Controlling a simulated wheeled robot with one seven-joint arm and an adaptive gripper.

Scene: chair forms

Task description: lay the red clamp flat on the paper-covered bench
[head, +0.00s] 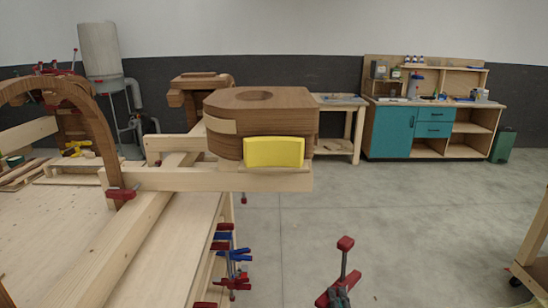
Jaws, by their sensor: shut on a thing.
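A red clamp (346,245) with a thin bar shows at the bottom of the head view, right of centre. It stands tilted, with its red handle end up and more red parts low down. My gripper (340,297) is shut on it at the bottom edge; only a small dark part of the gripper shows. The clamp is in front of the bare concrete floor in the picture, apart from the bench. A pale bench top (60,225) fills the left; I cannot tell whether its surface is paper.
A dark wooden block with a yellow pad (274,152) rests on pale beams at the bench's far end. A curved wooden form (92,115) arches at left. Other red and blue clamps (230,258) hang along the bench side.

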